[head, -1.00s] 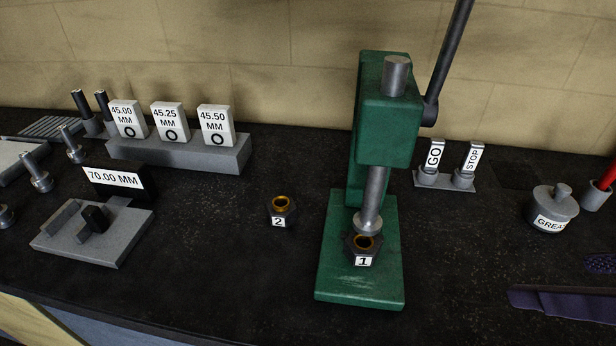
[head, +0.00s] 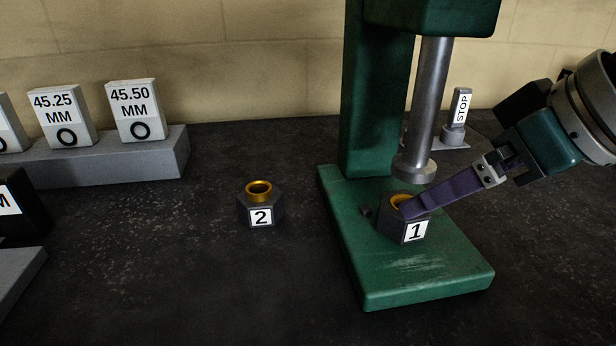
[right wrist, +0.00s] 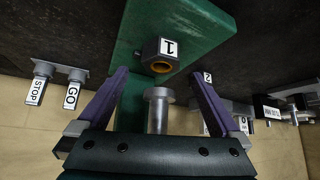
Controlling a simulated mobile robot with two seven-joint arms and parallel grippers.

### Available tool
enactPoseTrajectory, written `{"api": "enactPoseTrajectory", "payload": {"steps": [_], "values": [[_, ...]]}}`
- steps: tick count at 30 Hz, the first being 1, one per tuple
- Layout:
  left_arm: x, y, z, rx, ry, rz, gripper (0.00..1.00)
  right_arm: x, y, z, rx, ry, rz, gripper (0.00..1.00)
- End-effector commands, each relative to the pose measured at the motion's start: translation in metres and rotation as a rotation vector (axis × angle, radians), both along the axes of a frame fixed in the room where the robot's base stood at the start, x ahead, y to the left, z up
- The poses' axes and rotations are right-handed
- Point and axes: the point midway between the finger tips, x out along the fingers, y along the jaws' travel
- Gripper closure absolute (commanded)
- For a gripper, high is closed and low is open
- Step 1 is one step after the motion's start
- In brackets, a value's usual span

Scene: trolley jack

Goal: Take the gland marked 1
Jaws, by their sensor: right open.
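The gland marked 1 (head: 391,224) is a dark hexagonal piece with a brass-coloured ring on top. It stands upright on the green press base (head: 428,278), close to the round foot of the ram. My right gripper (head: 388,211) reaches in from the right, one purple finger across the gland's near right side; its other finger is mostly hidden. In the right wrist view the gripper (right wrist: 159,73) is open and empty, with the gland (right wrist: 153,54) just ahead of and between the fingertips. I cannot tell whether a finger touches it. My left gripper is out of view.
The steel ram (head: 432,105) of the green press hangs close behind the gland. A second gland, marked 2 (head: 262,212), stands left of the press on the dark bench. A grey block (head: 165,157) holds size tags at left. The STOP switch (head: 457,133) stands behind the press.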

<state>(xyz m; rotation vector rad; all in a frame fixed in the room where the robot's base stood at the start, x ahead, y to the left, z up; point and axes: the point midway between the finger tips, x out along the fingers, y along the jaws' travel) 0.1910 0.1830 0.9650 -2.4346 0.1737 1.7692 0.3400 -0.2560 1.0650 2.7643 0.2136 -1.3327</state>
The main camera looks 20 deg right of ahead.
Motion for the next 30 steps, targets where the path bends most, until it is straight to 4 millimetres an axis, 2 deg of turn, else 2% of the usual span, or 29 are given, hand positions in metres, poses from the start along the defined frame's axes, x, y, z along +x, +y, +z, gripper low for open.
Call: {"api": "enactPoseTrajectory", "payload": {"steps": [8, 13, 16, 25, 30], "values": [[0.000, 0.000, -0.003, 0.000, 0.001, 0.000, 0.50, 0.016, 0.004, -0.015, 0.002, -0.001, 0.000, 0.00], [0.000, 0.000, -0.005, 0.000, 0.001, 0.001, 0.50, 0.038, 0.009, -0.028, 0.002, -0.001, 0.002, 0.00], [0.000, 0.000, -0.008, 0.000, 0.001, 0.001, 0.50, 0.045, 0.009, -0.040, 0.001, 0.001, 0.002, 0.00], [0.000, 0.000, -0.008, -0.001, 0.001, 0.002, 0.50, 0.048, 0.009, -0.044, -0.003, 0.002, 0.005, 0.00], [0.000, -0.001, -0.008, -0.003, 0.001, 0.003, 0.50, 0.048, 0.009, -0.044, -0.003, 0.002, 0.005, 0.18]]}}
